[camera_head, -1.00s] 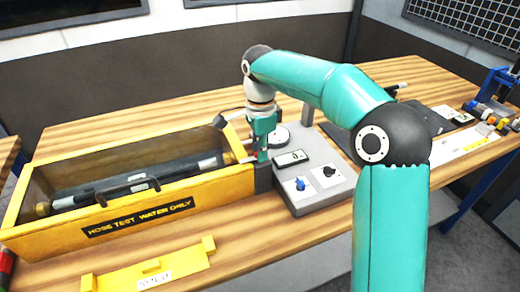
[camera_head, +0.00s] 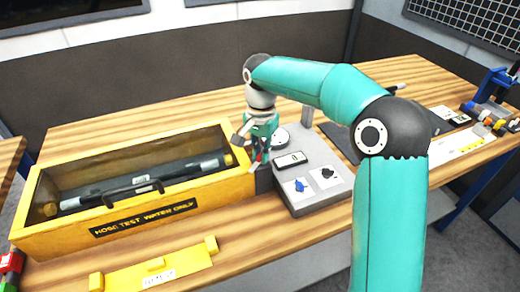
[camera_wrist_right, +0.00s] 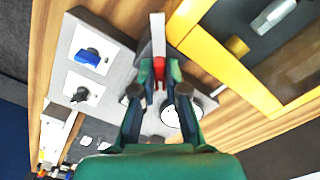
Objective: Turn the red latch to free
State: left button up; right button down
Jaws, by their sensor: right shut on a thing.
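The red latch (camera_wrist_right: 159,68) shows in the right wrist view between the fingertips of my right gripper (camera_wrist_right: 159,82), which is shut on it. A grey block lies around and behind the latch. In the head view my right gripper (camera_head: 260,158) points down at the right end of the yellow hose test box (camera_head: 110,233), beside the grey control box. Only a small bit of red shows there, and the fingers mostly hide the latch. My left gripper is in neither view.
The grey control box (camera_head: 312,202) carries a blue knob (camera_head: 300,185), a black knob (camera_head: 327,173) and a round dial (camera_wrist_right: 180,115) close to my fingers. A yellow bracket (camera_head: 185,268) lies in front of the hose box. Bare wooden table shows behind it.

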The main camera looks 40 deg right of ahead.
jog(key=n, duration=0.2)
jog(key=n+p, duration=0.1)
jog(key=n, duration=0.2)
jog(key=shift+w+r+n, duration=0.1)
jog(key=shift+r+n, duration=0.1)
jog(key=shift+n, duration=0.1)
jog(key=shift+n+p, duration=0.8)
jog(key=shift+n, duration=1.4)
jog(key=c, duration=1.2)
grip_release()
jog(key=shift+f, duration=0.1)
notch_tip(320, 180, up, 12)
jog(key=shift+f, duration=0.1)
